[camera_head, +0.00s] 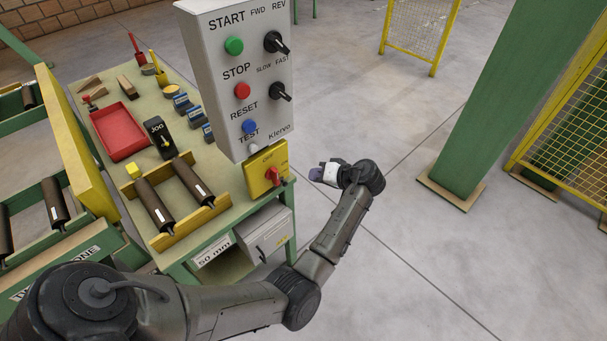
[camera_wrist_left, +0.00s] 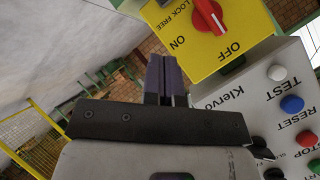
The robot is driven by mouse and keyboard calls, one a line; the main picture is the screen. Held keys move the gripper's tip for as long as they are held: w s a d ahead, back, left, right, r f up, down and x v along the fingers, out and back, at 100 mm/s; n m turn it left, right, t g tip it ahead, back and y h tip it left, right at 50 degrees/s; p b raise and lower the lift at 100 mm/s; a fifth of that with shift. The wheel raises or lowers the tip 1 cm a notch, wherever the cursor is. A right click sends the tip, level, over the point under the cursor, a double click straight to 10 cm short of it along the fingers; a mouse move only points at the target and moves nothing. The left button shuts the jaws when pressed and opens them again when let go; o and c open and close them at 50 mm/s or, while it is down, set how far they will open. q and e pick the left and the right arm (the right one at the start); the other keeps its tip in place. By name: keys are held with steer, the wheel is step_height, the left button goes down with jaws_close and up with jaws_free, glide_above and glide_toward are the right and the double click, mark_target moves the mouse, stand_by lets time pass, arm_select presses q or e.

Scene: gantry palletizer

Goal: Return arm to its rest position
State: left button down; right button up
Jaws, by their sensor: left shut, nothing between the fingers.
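My left arm comes in from the lower left of the head view and reaches up past the bench corner. My left gripper (camera_head: 316,174) is at its end, beside the lower right of the grey control panel (camera_head: 240,80). In the left wrist view the left gripper (camera_wrist_left: 164,60) shows two dark fingers together, shut and empty. The yellow switch box (camera_head: 264,170) with a red knob hangs under the panel; in the left wrist view it (camera_wrist_left: 225,38) is just beyond the fingers, with no clear contact. My right gripper is in neither view.
A green workbench (camera_head: 105,95) carries a red tray (camera_head: 119,132), a JOG pendant (camera_head: 160,138) and rollers (camera_head: 155,205). A green post (camera_head: 500,90) and yellow mesh fence (camera_head: 570,110) stand at the right. The floor between the bench and post is clear.

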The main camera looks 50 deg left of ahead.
arm_select(q)
steer(key=shift+v, duration=1.95)
steer(key=shift+a, duration=0.1)
